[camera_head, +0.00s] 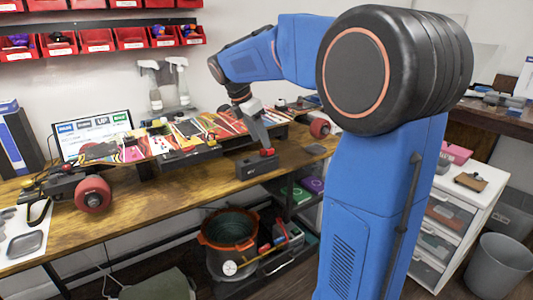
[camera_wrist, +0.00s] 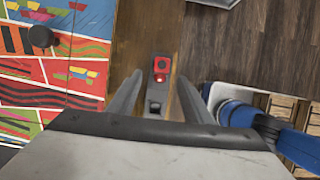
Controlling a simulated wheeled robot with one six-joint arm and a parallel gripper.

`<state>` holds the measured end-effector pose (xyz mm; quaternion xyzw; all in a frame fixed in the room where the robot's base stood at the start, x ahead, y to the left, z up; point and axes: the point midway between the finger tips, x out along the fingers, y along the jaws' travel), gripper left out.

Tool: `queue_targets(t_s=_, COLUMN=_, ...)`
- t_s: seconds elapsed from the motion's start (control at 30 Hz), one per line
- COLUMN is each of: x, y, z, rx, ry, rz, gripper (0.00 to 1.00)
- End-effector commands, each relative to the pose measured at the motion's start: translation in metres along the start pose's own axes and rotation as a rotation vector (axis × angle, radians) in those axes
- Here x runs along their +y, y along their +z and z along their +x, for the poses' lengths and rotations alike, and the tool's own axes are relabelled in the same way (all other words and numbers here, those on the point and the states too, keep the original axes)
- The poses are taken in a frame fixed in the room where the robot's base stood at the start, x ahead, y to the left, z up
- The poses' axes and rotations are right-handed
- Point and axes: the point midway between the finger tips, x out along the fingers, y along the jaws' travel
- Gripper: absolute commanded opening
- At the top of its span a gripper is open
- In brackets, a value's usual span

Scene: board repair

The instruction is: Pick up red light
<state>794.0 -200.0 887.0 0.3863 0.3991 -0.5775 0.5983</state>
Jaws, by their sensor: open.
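The red light (camera_wrist: 161,66) is a small red piece with a brighter spot, seen in the wrist view between and just past my fingertips. In the head view the red light (camera_head: 267,152) is a small red spot on top of a dark grey box (camera_head: 256,168) near the bench's front edge. The grey box (camera_wrist: 153,97) also shows between the fingers, with a dark square recess. My gripper (camera_wrist: 160,82) is open, with one finger on each side of the light. In the head view my gripper (camera_head: 264,143) points down over the box; contact with the light cannot be told.
A colourful skateboard-like board (camera_head: 160,145) with red wheels lies along the wooden bench (camera_head: 140,205), close to the box's left. A screen (camera_head: 92,135) and spray bottles (camera_head: 178,82) stand behind. Below are a round pot (camera_head: 228,232) and a white drawer unit (camera_head: 450,215).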

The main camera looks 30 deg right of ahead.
Motion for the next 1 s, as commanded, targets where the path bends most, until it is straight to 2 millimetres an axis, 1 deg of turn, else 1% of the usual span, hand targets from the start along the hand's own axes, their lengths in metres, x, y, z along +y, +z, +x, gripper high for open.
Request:
queue_targets(t_s=0.2, x=-0.002, y=0.004, z=0.03, rx=0.0, ry=-0.004, rz=0.001, gripper=0.45)
queue_targets(t_s=0.3, x=-0.002, y=0.004, z=0.041, rx=0.0, ry=-0.004, rz=0.0, gripper=0.45)
queue_targets(t_s=0.43, x=-0.001, y=0.004, z=0.047, rx=0.0, ry=-0.001, rz=0.0, gripper=0.45)
queue_targets(t_s=0.63, x=-0.001, y=0.004, z=0.047, rx=0.0, ry=-0.001, rz=0.0, gripper=0.45)
queue_targets(t_s=0.67, x=-0.001, y=0.004, z=0.047, rx=0.0, ry=-0.001, rz=0.0, gripper=0.41)
queue_targets(t_s=0.7, x=-0.001, y=0.004, z=0.047, rx=0.0, ry=-0.001, rz=0.0, gripper=0.31)
queue_targets(t_s=0.77, x=-0.001, y=0.004, z=0.047, rx=0.0, ry=-0.001, rz=0.0, gripper=0.17)
queue_targets(t_s=0.8, x=-0.001, y=0.004, z=0.047, rx=0.0, ry=-0.001, rz=0.0, gripper=0.07)
queue_targets(t_s=0.83, x=-0.001, y=0.004, z=0.047, rx=0.0, ry=-0.001, rz=0.0, gripper=0.0)
queue_targets(t_s=1.0, x=-0.001, y=0.004, z=0.047, rx=0.0, ry=-0.001, rz=0.0, gripper=0.0)
